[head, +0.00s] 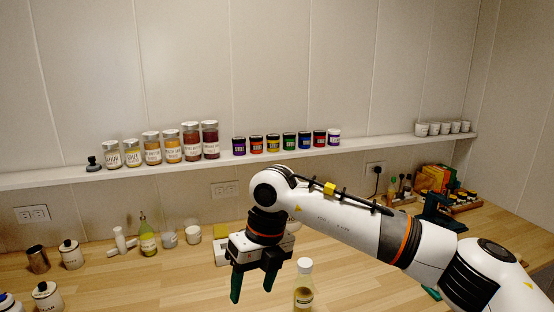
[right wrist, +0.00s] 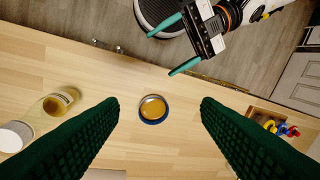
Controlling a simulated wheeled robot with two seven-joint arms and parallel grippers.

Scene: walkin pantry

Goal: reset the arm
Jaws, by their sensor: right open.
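My right arm reaches in from the right in the head view, bent over the wooden counter. Its right gripper (head: 253,287) points down with its green fingers apart and nothing between them. The fingers also show wide apart in the right wrist view (right wrist: 159,106). Below them, a round container (right wrist: 153,109) with a blue rim and amber middle appears in the gap, not gripped. My left gripper (right wrist: 161,54) shows at the top of the right wrist view, its teal fingers apart and empty, beyond the counter edge. It is not visible in the head view.
A bottle of pale yellow liquid (head: 303,288) stands close to the right gripper. A shelf (head: 60,177) with labelled jars runs along the wall. A green-topped bottle (head: 148,238) and white canisters stand at left. A wooden box (right wrist: 272,122) holds colourful items.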

